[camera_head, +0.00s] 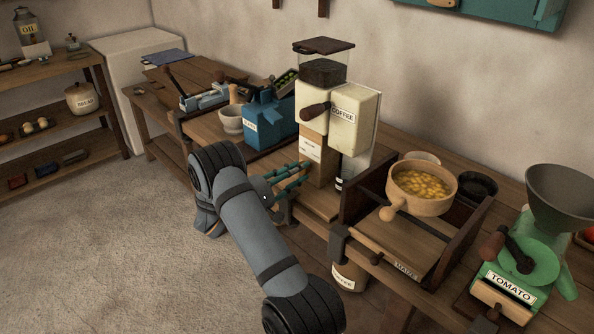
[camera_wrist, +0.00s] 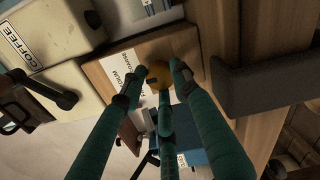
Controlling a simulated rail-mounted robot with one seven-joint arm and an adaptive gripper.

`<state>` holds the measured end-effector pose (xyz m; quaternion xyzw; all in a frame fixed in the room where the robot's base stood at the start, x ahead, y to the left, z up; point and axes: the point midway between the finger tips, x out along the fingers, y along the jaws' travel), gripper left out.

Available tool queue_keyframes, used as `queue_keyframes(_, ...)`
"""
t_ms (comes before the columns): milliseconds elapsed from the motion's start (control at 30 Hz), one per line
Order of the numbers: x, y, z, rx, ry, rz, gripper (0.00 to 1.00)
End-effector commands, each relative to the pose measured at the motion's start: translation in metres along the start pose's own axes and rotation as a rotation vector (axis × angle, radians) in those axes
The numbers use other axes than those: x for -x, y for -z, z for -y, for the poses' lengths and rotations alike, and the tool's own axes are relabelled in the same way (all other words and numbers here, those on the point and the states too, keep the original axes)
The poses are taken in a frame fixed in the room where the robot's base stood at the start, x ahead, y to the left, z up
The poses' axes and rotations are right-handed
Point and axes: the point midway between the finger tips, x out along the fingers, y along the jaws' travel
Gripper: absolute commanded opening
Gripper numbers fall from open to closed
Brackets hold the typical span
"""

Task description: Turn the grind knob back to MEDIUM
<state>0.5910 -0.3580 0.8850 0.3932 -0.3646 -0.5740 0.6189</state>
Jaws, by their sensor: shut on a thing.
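The coffee grinder (camera_head: 319,110) is a tall cream and wood machine with a "COFFEE" label, standing on the bench at centre. In the wrist view its grind knob (camera_wrist: 163,75) is a round, brass-coloured disc with a dark mark. The knob sits beside a white printed label (camera_wrist: 124,72), whose words are too small to read surely. My gripper (camera_wrist: 160,82) has teal fingers closed around the knob. In the head view my gripper (camera_head: 293,176) reaches the grinder's lower front, and the knob is hidden there. I cannot tell which setting the knob's mark points to.
A wooden tray (camera_head: 384,250) with a pot of yellow food (camera_head: 424,188) stands right of the grinder. A green tomato mill (camera_head: 520,265) is farther right. A blue box (camera_head: 266,120) and a pale mortar (camera_head: 231,120) stand left. Open floor lies at left.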

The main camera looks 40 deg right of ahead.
Motion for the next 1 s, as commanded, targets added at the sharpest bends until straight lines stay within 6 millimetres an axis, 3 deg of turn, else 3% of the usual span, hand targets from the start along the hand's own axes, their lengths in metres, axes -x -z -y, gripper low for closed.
queue_keyframes(733, 0.0000, -0.0003, 0.0006, 0.086, 0.001, 0.001, 0.04)
queue_keyframes(767, 0.0000, -0.0004, 0.0006, 0.086, 0.001, 0.001, 0.31)
queue_keyframes(1000, -0.0001, -0.0002, 0.0004, 0.085, 0.001, 0.001, 0.45)
